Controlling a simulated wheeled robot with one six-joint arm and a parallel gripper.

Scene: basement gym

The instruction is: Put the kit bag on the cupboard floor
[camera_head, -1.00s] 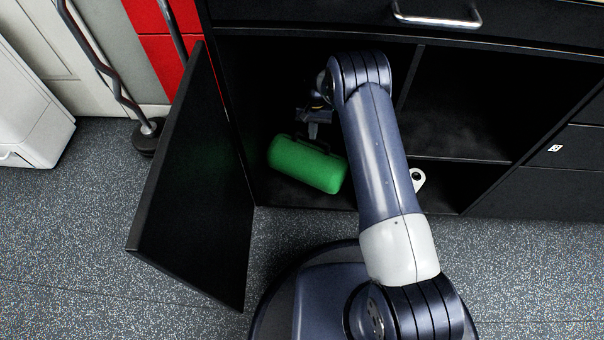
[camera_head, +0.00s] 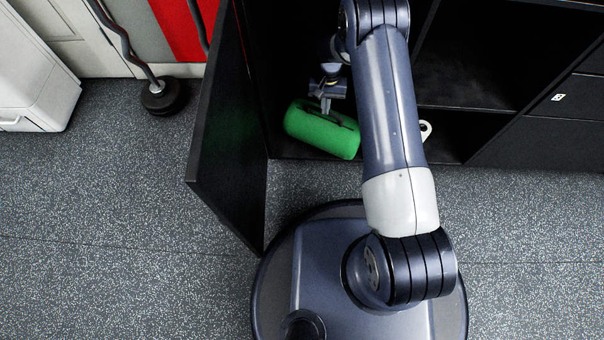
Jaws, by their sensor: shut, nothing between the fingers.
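The kit bag (camera_head: 322,132) is a green rounded cylinder with a dark handle on top. It lies on its side inside the open black cupboard, at the front of the left compartment, seemingly on the cupboard floor (camera_head: 286,150). My gripper (camera_head: 326,106) points down right at the top of the bag, near its handle. The gripper is shut with nothing held. Whether its fingertips touch the bag or handle, I cannot tell. My arm hides the area right of the bag.
The black cupboard door (camera_head: 226,135) stands open on the left. A white object with a hole (camera_head: 425,130) shows right of my arm, low in the cupboard. An upright divider and a shelf (camera_head: 465,92) are on the right. A dark weight-like base (camera_head: 160,97) stands left; the speckled floor is open.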

